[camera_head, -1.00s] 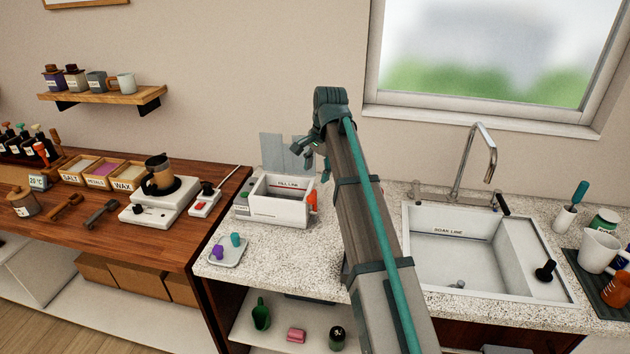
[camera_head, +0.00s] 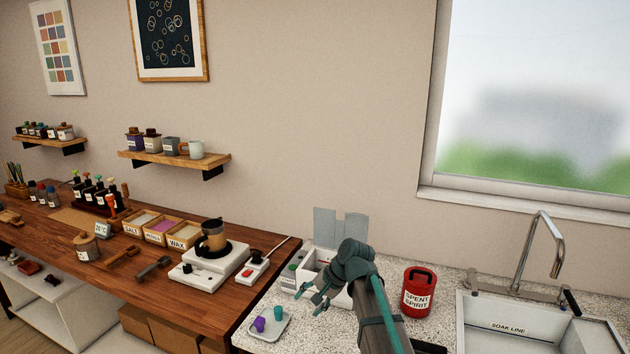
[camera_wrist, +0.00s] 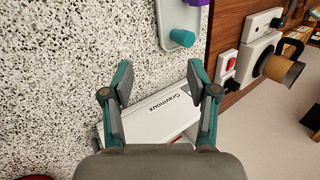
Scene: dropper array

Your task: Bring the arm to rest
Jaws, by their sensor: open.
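My gripper (camera_head: 318,297) is low over the speckled counter, in front of the white box (camera_head: 312,269). In the wrist view my gripper (camera_wrist: 158,76) has its two teal-edged fingers wide apart with nothing between them. The white box (camera_wrist: 160,120), with dark lettering, shows beneath the fingers. My arm reaches in from the lower right of the head view and hides part of the box.
A small tray (camera_head: 257,336) holding purple and teal pieces lies left of my gripper. A red "SPENT SPIRIT" can (camera_head: 418,292) stands right of my arm, before the sink (camera_head: 510,309). A white hotplate unit (camera_head: 208,268) stands on the wooden bench at left.

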